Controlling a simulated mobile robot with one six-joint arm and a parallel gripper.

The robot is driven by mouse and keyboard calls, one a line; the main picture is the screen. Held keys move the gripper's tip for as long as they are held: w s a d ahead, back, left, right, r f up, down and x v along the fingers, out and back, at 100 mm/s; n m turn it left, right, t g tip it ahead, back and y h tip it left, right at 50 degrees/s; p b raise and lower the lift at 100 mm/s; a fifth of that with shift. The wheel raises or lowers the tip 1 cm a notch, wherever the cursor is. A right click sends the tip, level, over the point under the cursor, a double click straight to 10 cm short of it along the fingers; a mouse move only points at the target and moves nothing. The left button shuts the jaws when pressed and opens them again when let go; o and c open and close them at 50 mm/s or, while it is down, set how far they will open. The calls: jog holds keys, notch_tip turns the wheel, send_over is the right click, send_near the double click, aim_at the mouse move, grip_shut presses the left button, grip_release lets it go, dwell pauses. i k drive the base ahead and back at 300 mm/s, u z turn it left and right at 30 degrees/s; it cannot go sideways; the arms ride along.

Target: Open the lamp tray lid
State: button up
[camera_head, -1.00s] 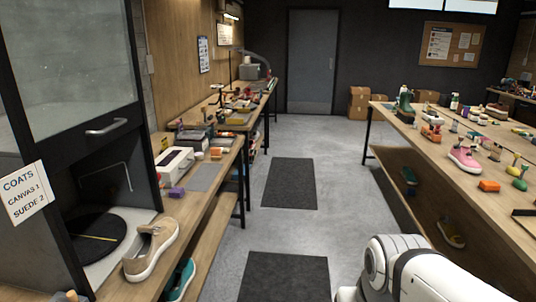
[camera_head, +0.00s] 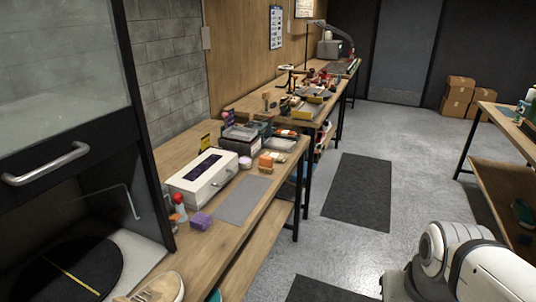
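A white box (camera_head: 215,193) stands on the left wooden workbench. Its top has a dark rectangular panel (camera_head: 203,165), and a small round knob shows on its front. It looks closed. I cannot tell for sure that this box is the lamp tray. No lid stands visibly raised on it. My gripper is not in view; only part of my white arm shows at the lower right, well apart from the box and over the floor.
A cabinet with a raised glass sash and bar handle (camera_head: 46,166) stands at the left. A grey mat (camera_head: 243,199), a purple block (camera_head: 201,221) and a red-topped item (camera_head: 178,205) lie near the box. The aisle has dark floor mats (camera_head: 358,190).

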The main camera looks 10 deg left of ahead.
aim_at(195, 180)
jog(key=u, duration=0.2)
jog(key=i, duration=1.1)
jog(key=u, duration=0.25)
